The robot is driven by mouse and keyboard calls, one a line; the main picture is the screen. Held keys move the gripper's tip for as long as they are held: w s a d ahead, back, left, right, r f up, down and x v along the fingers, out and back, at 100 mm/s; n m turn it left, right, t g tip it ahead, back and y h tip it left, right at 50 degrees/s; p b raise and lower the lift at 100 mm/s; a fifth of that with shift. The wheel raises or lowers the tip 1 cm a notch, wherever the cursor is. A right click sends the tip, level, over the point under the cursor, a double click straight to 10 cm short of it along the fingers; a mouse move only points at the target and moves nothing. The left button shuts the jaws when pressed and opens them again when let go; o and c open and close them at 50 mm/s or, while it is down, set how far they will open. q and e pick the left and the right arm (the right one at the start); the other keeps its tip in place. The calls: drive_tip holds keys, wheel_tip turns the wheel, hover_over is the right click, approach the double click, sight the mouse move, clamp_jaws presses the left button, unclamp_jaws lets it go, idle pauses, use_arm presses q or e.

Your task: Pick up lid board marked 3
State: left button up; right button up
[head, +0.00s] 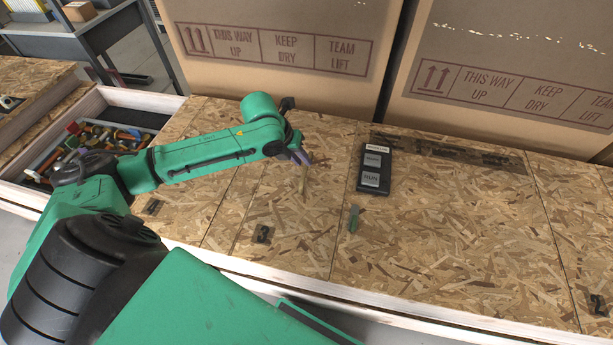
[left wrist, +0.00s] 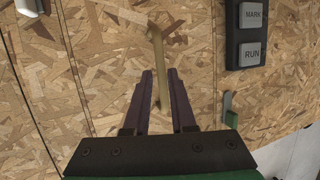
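The lid board marked 3 (head: 285,222) is an oriented-strand panel lying flat in the row, with a black 3 (head: 262,233) near its front edge. A tan strap-like handle (head: 304,186) stands on it; it also shows in the left wrist view (left wrist: 157,62). My left gripper (head: 303,158) is above the board at the handle. In the left wrist view its two dark fingers (left wrist: 160,90) are apart, with the handle's lower end between them and a gap visible. Whether the fingers touch the handle cannot be told. My right gripper is not in view.
A black MARK/RUN box (head: 374,170) and a green tab (head: 353,218) lie on the wide board to the right. Large cardboard boxes (head: 290,45) stand behind. An open bin of coloured parts (head: 95,145) is at left. A board marked 2 (head: 598,303) is far right.

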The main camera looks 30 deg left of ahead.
sight(306, 167)
use_arm(q)
drive_tip(key=x, duration=0.3)
drive_tip(key=shift+s+d+f, duration=0.25)
drive_tip(key=shift+s, duration=0.05)
drive_tip(key=shift+w+f, duration=0.25)
drive_tip(key=shift+f, duration=0.15)
clamp_jaws()
drive_tip(key=shift+r, duration=0.2)
idle(0.5)
